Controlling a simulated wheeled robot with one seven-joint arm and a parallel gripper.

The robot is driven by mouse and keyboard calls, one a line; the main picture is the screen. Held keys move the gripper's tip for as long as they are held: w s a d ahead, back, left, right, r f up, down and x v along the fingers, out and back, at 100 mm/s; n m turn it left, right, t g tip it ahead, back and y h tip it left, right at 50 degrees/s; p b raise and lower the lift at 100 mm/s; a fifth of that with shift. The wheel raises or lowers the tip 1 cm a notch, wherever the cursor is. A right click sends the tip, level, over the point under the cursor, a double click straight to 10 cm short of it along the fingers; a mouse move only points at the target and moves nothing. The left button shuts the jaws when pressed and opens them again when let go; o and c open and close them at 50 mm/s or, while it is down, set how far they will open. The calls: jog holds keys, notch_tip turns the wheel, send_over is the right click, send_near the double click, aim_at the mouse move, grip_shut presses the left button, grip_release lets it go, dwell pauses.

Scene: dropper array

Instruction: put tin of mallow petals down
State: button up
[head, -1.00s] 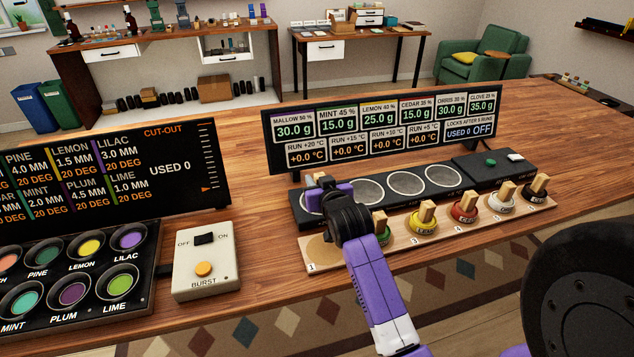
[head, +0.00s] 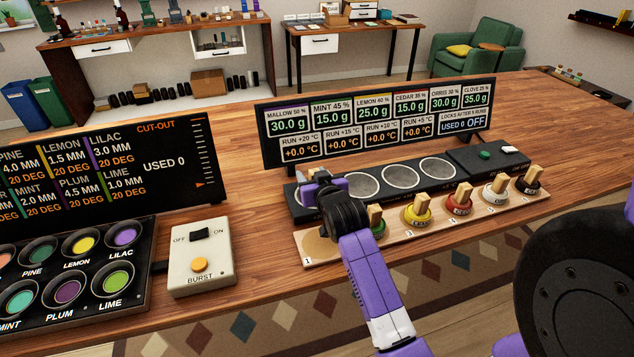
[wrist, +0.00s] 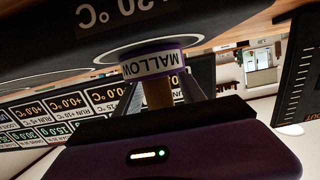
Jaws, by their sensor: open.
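The tin of mallow petals (wrist: 150,63), with a purple band, a MALLOW label and a wooden knob (wrist: 157,94), shows upside down in the wrist view. Its base is on or very close to the round plate (wrist: 112,52) at the left end of the dark plate bar. My gripper (wrist: 158,88) is open, with a finger on each side of the knob and gaps beside it. In the head view my gripper (head: 314,190) is over the leftmost plate and my wrist hides the tin.
A wooden rack (head: 440,226) in front holds several knobbed tins, with an empty spot 1 (head: 318,246) at its left end. A display (head: 375,122) stands behind the bar, mallow reading 30.0 g. A white switch box (head: 202,262) is at left.

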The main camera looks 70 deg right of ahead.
jog(key=v, duration=1.2)
jog(key=a+f, duration=0.1)
jog(key=a, duration=0.2)
jog(key=a+f+n+t+y, duration=0.1)
jog(key=a, duration=0.2)
jog(key=a+f+t+y, duration=0.1)
jog(key=a, duration=0.2)
jog(key=shift+w+a+f+n, duration=0.2)
jog(key=shift+w+f+n, duration=0.1)
jog(key=shift+n, duration=0.1)
jog(key=s+a+f+n+t+y, duration=0.2)
jog(key=s+a+n+y, duration=0.15)
jog(key=a, duration=0.85)
jog(key=s+a+r+n+y, duration=0.1)
jog(key=s+a+n+y, duration=0.1)
jog(key=s+a, duration=0.4)
jog(key=s+a+r+n+t+y, duration=0.1)
jog(key=s+a+r+n+y, duration=0.1)
jog(key=s+a, duration=0.4)
jog(key=shift+s+r+y, duration=0.15)
jog(key=shift+s+y, duration=0.7)
jog(key=shift+s, duration=0.1)
jog(key=shift+a+n, duration=0.1)
jog(key=shift+n, duration=0.15)
